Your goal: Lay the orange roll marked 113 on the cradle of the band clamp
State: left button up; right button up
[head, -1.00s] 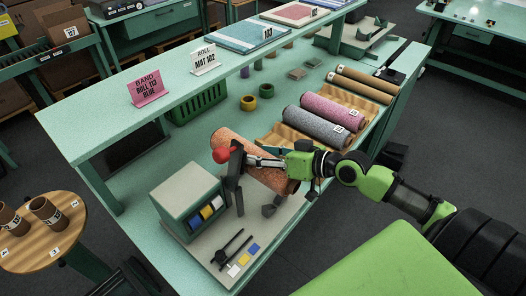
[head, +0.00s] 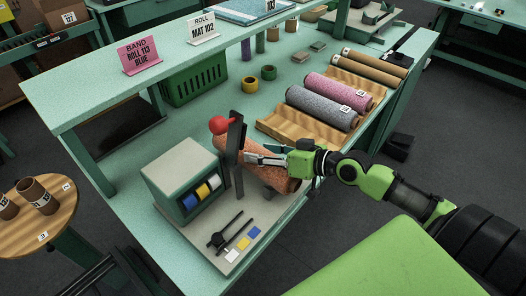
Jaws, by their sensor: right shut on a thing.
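The orange speckled roll (head: 270,175) is in my right gripper (head: 258,160), which is shut on its upper side near the middle. No number is readable on the roll. The band clamp, with a dark upright (head: 237,165) and a red knob (head: 218,124), stands on a grey base plate (head: 262,215). The roll lies across the clamp behind the upright, its far end near the red knob. The cradle is hidden under the roll and gripper, so I cannot tell whether the roll touches it. My left gripper is not in view.
A green box (head: 185,175) with blue, yellow and white bands stands left of the clamp. A wooden tray (head: 290,125) holds grey and pink rolls. A pink sign (head: 139,52) reads "BAND ROLL 113 BLUE". A round table (head: 50,225) with brown rolls is at left.

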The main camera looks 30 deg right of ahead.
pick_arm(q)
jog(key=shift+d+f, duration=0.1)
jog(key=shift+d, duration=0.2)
pick_arm(e)
jog(key=shift+f, duration=0.1)
jog(key=o, duration=1.3)
jog(key=shift+v, duration=6.05)
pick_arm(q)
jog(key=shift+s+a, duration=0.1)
pick_arm(e)
jog(key=shift+f, duration=0.1)
